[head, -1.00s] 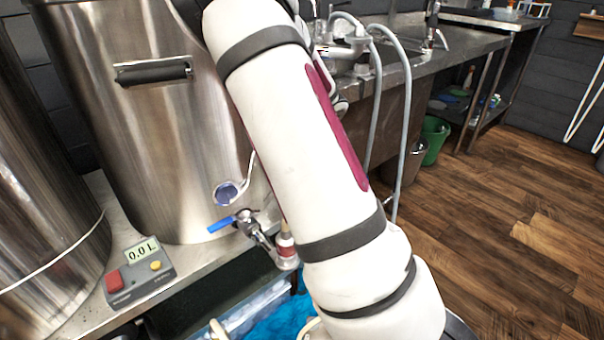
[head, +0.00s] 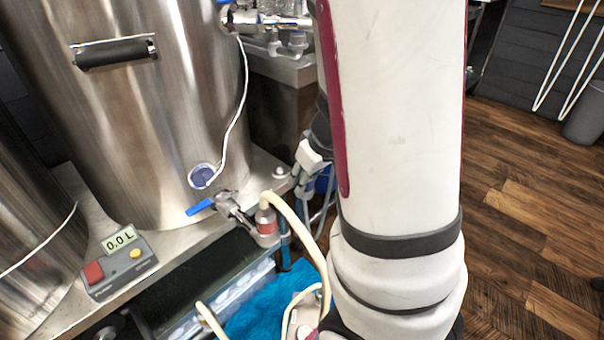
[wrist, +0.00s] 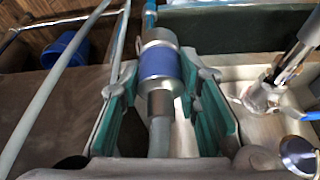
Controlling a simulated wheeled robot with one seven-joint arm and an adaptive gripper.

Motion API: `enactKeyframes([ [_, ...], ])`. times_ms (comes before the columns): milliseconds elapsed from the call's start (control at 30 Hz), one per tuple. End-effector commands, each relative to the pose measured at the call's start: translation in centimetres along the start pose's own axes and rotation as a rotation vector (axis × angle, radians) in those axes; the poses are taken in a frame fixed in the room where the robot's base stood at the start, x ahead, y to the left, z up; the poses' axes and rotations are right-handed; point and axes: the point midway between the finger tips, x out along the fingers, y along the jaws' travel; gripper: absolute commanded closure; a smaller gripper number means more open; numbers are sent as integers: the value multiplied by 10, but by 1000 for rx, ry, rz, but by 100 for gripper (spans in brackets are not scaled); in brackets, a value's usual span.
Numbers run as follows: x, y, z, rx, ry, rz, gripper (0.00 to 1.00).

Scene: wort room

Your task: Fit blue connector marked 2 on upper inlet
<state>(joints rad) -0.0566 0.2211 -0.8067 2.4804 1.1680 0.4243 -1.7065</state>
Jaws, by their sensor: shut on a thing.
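In the wrist view, my gripper (wrist: 160,72) has its green-padded fingers on either side of a metal connector with a blue band (wrist: 158,64). It is shut on this connector, and a grey hose runs from its near end. No number can be read on the band. In the head view, my arm hides most of the gripper and the connector.
A lower valve with a blue handle (head: 228,205) has a pale hose (head: 302,225) beside it. A meter reading 0.0 L (head: 118,262) stands on the bench edge. Below are a dark tray and blue cloth (head: 262,300). Wooden floor (head: 530,200) is clear at right.

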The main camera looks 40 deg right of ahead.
Motion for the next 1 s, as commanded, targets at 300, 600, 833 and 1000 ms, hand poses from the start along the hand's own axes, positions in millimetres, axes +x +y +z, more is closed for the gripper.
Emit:
enactKeyframes([
  [300, -1, 0, 0, 0, 1, 0, 100],
  [600, -15, 0, -7, -1, 2, 0, 100],
  [833, -27, 0, -12, -1, 2, 0, 100],
  [1000, -35, 0, -15, 1, 1, 0, 100],
])
